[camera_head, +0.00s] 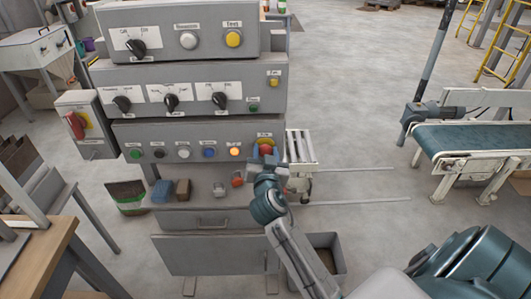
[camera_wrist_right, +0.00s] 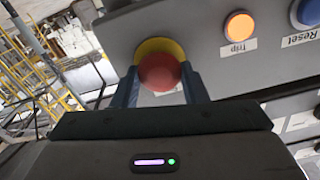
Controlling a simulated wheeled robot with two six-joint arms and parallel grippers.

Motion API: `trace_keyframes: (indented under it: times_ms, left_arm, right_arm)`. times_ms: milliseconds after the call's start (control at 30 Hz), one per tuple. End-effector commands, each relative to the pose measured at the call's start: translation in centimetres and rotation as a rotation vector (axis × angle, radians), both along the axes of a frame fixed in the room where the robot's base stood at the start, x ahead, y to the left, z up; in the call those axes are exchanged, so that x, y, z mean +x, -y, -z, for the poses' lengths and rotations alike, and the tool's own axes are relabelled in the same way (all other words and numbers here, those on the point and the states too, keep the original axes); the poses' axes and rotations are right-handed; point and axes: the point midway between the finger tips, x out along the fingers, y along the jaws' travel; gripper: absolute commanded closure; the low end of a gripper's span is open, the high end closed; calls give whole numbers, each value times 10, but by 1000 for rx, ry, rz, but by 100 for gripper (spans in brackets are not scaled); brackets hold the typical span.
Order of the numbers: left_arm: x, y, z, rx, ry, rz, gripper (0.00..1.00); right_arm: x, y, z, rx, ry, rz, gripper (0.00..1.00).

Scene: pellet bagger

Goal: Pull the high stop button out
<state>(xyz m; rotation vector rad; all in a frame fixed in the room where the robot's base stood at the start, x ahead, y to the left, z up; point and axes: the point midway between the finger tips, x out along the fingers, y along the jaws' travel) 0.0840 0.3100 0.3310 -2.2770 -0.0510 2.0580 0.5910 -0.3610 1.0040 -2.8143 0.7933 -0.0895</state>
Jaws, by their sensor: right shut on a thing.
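The stop button is a red mushroom head (camera_wrist_right: 159,72) on a yellow collar (camera_wrist_right: 160,47), at the right end of the lowest button row on the grey control panel (camera_head: 200,132). In the head view the red head (camera_head: 266,149) shows just above my right gripper (camera_head: 262,158). In the right wrist view my right gripper (camera_wrist_right: 158,88) has one finger on each side of the red head and is shut on it. Whether the button is in or out I cannot tell. My left gripper is not in view.
A lit orange trip button (camera_head: 235,151) and a blue reset button (camera_head: 209,152) sit left of the stop button. A shelf below holds a blue block (camera_head: 162,191) and a brown block (camera_head: 183,190).

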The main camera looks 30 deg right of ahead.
Motion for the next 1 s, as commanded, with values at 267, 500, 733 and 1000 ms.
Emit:
trace_keyframes:
  times_ms: [267, 500, 733, 1000]
  left_arm:
    - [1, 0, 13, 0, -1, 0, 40]
    - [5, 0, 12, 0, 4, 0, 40]
    - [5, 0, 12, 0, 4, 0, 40]
    - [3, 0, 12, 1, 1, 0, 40]
  right_arm:
    - [-8, -5, 4, 2, 1, 1, 100]
    - [-11, -6, 2, 1, -3, 1, 100]
    - [-11, -6, 1, 2, -3, 0, 38]
    - [-12, -7, 1, 1, 0, 1, 38]
